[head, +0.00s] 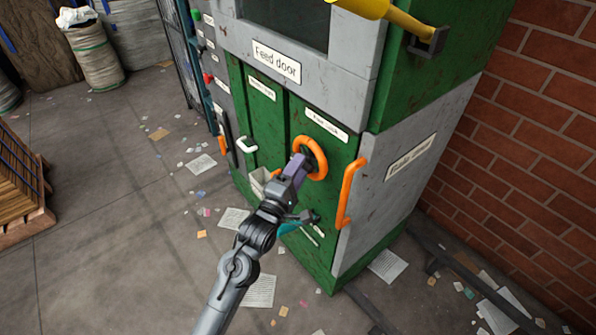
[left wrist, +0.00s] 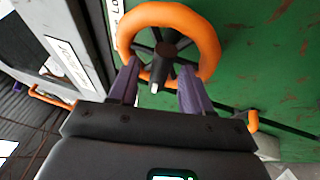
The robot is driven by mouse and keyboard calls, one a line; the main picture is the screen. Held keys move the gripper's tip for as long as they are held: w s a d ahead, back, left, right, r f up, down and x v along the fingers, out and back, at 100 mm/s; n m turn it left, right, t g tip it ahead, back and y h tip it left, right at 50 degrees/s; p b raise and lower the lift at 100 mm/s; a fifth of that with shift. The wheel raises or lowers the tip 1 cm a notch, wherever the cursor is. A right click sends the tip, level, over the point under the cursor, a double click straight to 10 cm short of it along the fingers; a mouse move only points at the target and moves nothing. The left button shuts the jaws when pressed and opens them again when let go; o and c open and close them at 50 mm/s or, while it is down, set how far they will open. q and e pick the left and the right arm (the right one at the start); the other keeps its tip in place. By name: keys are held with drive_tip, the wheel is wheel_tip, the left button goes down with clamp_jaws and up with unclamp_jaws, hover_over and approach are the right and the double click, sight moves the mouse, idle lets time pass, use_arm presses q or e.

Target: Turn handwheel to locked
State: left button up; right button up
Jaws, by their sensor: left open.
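The handwheel (head: 323,160) is an orange ring with a dark hub and spokes, on the front of the green machine under a small white label (head: 320,124). It fills the top middle of the left wrist view (left wrist: 208,45), where a short grey-tipped piece shows near the hub. My left gripper (head: 300,162) is open at the wheel. Its two purple fingers (left wrist: 158,84) are spread apart, overlapping the wheel's lower part in the left wrist view. I cannot tell whether they touch the rim. My right gripper is not in view.
An orange bar handle (head: 349,192) stands right of the wheel. A yellow part (head: 368,9) juts out above. A brick wall (head: 520,165) is on the right.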

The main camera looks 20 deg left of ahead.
use_arm(q)
clamp_jaws()
drive_tip(key=shift+m, duration=0.3)
drive_tip(key=shift+w+a+f+m+g+h+p, duration=0.15)
drive_tip(key=shift+a+m+g+h+p, duration=0.25)
drive_tip(key=shift+m+h, duration=2.7)
drive_tip(key=shift+w+a+f+m+g+h+p, duration=0.15)
drive_tip(key=shift+m+g+h, duration=0.7)
drive_tip(key=shift+m, duration=4.3)
drive_tip(key=shift+w+a+f+m+g+h+p, duration=0.15)
drive_tip(key=shift+m+g+h+p, duration=0.15)
drive_tip(key=shift+m+h, duration=2.9)
drive_tip(key=shift+m+y, duration=0.95)
drive_tip(key=shift+m, duration=0.3)
